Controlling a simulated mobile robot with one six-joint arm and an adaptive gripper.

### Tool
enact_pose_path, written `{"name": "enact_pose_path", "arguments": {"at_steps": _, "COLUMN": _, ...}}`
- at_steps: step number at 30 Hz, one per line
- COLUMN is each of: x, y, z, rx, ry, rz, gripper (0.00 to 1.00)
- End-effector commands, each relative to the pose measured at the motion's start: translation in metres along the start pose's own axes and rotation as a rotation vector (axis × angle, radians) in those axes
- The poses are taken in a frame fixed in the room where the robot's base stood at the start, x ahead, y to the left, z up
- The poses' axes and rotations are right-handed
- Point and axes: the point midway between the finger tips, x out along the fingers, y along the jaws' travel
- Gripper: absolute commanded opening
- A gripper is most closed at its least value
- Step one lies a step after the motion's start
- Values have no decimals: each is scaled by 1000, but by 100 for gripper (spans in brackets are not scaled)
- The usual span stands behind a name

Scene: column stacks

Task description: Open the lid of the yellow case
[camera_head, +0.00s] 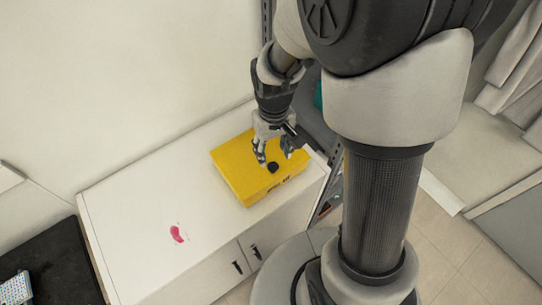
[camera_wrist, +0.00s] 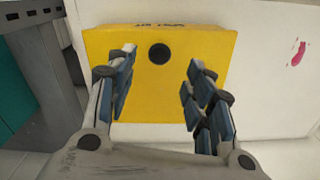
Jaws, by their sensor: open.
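The yellow case (camera_head: 237,178) lies on the white cabinet top near its right end. A round black knob (camera_head: 273,168) sits on its upper face, and the lid appears closed. Dark lettering runs along the case's edge. My gripper (camera_head: 270,160) is over the case, close to the knob. In the wrist view the case (camera_wrist: 214,50) fills the middle, and the knob (camera_wrist: 159,54) shows between and beyond the fingertips of my open gripper (camera_wrist: 162,72). Nothing is between the fingers. Whether the fingers touch the case cannot be told.
The white cabinet (camera_head: 130,210) has two dark door handles at its front. A pink mark or small item (camera_head: 177,234) lies on its bare left part. A grey shelf rack (camera_wrist: 45,70) stands beside the case. A black surface (camera_head: 60,268) is at the lower left.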

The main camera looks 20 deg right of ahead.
Motion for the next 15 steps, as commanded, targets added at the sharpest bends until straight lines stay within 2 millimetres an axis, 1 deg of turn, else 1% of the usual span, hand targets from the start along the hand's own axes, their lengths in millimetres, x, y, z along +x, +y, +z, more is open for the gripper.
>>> {"name": "enact_pose_path", "arguments": {"at_steps": 1, "x": 15, "y": 0, "z": 1, "rx": 0, "ry": -4, "rz": 0, "gripper": 48}}
{"name": "enact_pose_path", "arguments": {"at_steps": 6, "x": 45, "y": 0, "z": 1, "rx": 0, "ry": -3, "rz": 0, "gripper": 48}}
{"name": "enact_pose_path", "arguments": {"at_steps": 10, "x": 60, "y": 0, "z": 0, "rx": 0, "ry": -2, "rz": 0, "gripper": 48}}
{"name": "enact_pose_path", "arguments": {"at_steps": 15, "x": 68, "y": 0, "z": 0, "rx": 0, "ry": 0, "rz": 0, "gripper": 48}}
